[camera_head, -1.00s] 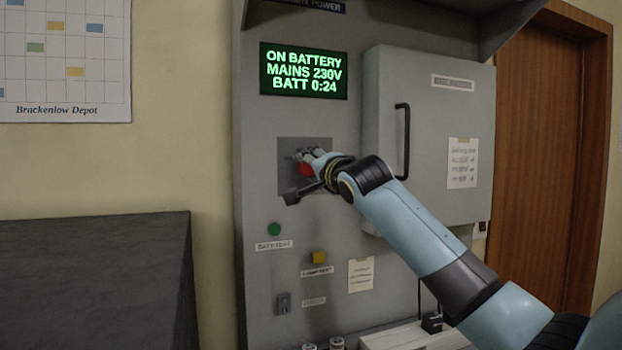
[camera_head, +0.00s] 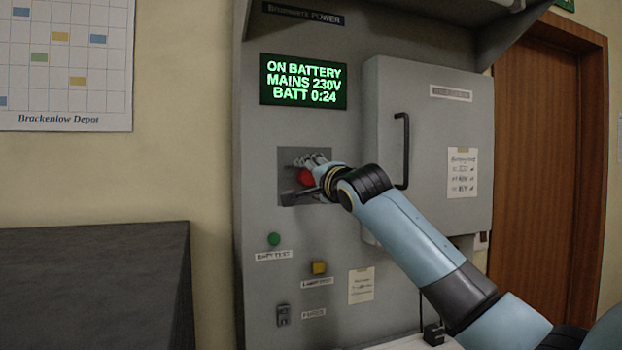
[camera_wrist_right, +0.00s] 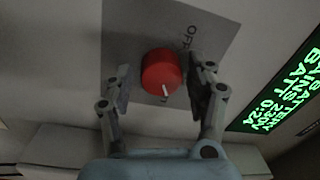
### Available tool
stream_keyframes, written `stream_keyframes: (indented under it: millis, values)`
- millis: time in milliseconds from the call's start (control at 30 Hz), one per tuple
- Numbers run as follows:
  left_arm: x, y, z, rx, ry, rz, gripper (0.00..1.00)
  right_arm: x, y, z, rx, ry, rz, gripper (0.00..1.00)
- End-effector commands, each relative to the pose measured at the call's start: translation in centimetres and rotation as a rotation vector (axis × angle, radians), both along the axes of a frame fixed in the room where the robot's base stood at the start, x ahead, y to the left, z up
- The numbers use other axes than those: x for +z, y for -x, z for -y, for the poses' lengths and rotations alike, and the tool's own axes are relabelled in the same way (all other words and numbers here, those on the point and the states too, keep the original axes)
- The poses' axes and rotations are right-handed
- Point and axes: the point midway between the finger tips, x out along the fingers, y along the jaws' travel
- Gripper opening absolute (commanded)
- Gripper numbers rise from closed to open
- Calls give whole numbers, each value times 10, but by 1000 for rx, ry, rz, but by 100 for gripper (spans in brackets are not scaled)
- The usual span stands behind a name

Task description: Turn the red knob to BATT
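The red knob (camera_head: 305,177) sits on a darker grey plate on the upright console panel. In the right wrist view the red knob (camera_wrist_right: 161,72) has a white pointer mark at its lower right edge, and a label reading OFF is partly visible above it. My right gripper (camera_head: 308,170) is at the knob and partly covers it. In the right wrist view my right gripper (camera_wrist_right: 158,82) has one finger on each side of the knob, with small gaps showing, so it looks open. No BATT label is readable by the knob. My left gripper is out of view.
The green-lettered display (camera_head: 303,82) reads ON BATTERY, MAINS 230V, BATT 0:24. A grey cabinet door (camera_head: 435,120) with a black handle (camera_head: 402,150) stands right of the knob, behind my arm. A green button (camera_head: 273,239), yellow button (camera_head: 319,267) and small switch (camera_head: 283,315) sit below.

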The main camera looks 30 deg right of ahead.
Motion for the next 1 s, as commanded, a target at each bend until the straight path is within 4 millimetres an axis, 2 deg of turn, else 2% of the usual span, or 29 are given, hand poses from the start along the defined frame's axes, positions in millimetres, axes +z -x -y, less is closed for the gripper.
stream_keyframes:
  millis: [367, 467, 800, 1000]
  values:
    - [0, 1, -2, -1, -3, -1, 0, 0, 5, -1, 0, 2, 1, 64]
    - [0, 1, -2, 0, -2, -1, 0, -1, 18, -4, 1, 3, 0, 64]
    - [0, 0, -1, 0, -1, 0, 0, -5, 90, -19, 2, 5, -2, 64]
    - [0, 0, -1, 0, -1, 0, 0, -6, 113, -24, 1, 2, -2, 64]
